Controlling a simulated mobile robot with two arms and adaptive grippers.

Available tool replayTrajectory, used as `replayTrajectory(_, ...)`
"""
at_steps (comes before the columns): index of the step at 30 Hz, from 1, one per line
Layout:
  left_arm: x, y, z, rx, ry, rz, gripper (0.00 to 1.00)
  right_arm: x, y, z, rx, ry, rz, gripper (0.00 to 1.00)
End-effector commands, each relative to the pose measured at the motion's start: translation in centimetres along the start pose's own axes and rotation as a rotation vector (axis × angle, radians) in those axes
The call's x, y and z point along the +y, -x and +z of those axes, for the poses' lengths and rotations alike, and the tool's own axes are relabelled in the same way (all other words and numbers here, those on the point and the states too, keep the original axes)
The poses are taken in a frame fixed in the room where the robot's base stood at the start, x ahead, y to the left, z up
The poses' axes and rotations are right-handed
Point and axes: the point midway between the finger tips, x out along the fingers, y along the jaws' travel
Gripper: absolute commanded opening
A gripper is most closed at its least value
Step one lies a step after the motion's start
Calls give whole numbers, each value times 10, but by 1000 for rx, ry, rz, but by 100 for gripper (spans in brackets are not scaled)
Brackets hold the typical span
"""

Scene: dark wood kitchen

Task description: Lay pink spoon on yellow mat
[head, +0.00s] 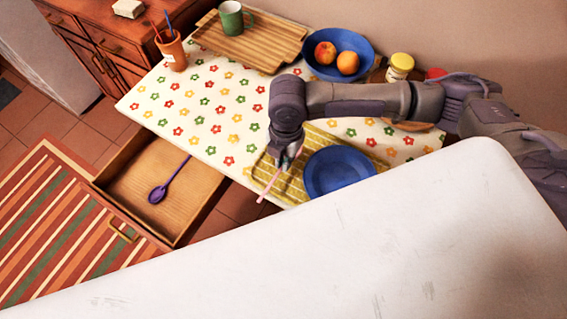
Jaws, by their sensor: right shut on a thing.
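The yellow mat (321,136) with pale stripes lies on the flowered tabletop, right of the middle of the head view. A blue plate (338,172) sits on its right part. My right gripper (287,161) points down over the left part of the mat and is shut on the pink spoon (267,186). The spoon slants down to the left from the fingers, toward the mat's front edge. The fingers hide part of it, and I cannot tell whether it touches the mat. My left gripper is out of view.
An open drawer (135,168) at the left holds a purple spoon (168,181). At the back are a wooden tray (262,45) with a green mug (232,18), a terracotta cup (173,52) and a blue bowl (360,42) with fruit. My white body covers the lower right.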

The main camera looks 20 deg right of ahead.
Motion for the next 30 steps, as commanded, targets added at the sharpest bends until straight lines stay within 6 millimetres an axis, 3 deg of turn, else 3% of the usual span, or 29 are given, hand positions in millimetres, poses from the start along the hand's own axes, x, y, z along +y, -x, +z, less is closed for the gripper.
replayTrajectory(6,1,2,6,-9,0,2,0,-1,-27,2,0,0,-1,0)
replayTrajectory(16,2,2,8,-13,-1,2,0,-1,-31,2,0,0,-2,0)
replayTrajectory(18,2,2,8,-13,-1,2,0,-1,-30,2,0,0,-1,18)
replayTrajectory(21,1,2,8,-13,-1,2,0,-1,-30,2,0,0,-1,33)
replayTrajectory(30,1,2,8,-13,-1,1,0,0,-29,2,0,0,0,33)
